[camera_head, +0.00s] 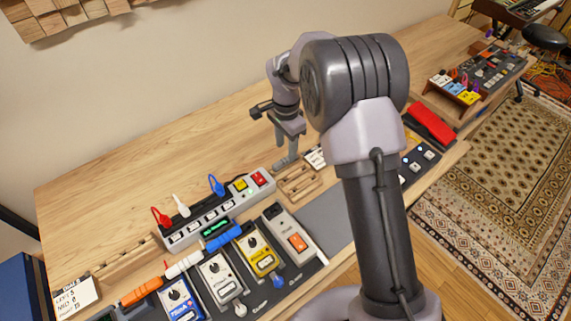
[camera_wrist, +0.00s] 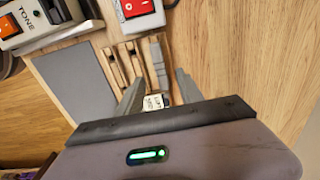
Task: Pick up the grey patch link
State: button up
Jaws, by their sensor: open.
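A slotted wooden rack (camera_head: 299,189) lies on the bench right of the power strip. In the wrist view the rack (camera_wrist: 124,62) has a slim grey bar (camera_wrist: 158,62), which looks like the grey patch link, lying along its right side. My gripper (camera_head: 287,162) points down just behind the rack in the head view, and the bar is not clearly seen there. In the wrist view my gripper (camera_wrist: 158,88) is open and empty, its fingers either side of the bar's line. I cannot tell the height of the fingertips above it.
A power strip (camera_head: 205,218) with red and yellow switches stands left of the rack, with several pedals in front. Orange, white and blue links lie among the pedals. A small label card (camera_head: 315,158) stands by the rack. Bare bench (camera_head: 150,150) lies behind.

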aim_at(285, 159)
notch_tip(285, 159, down, 5)
jog(key=shift+a+b, duration=0.1)
jog(key=shift+b, duration=1)
jog(key=shift+f, duration=0.2)
grip_shut()
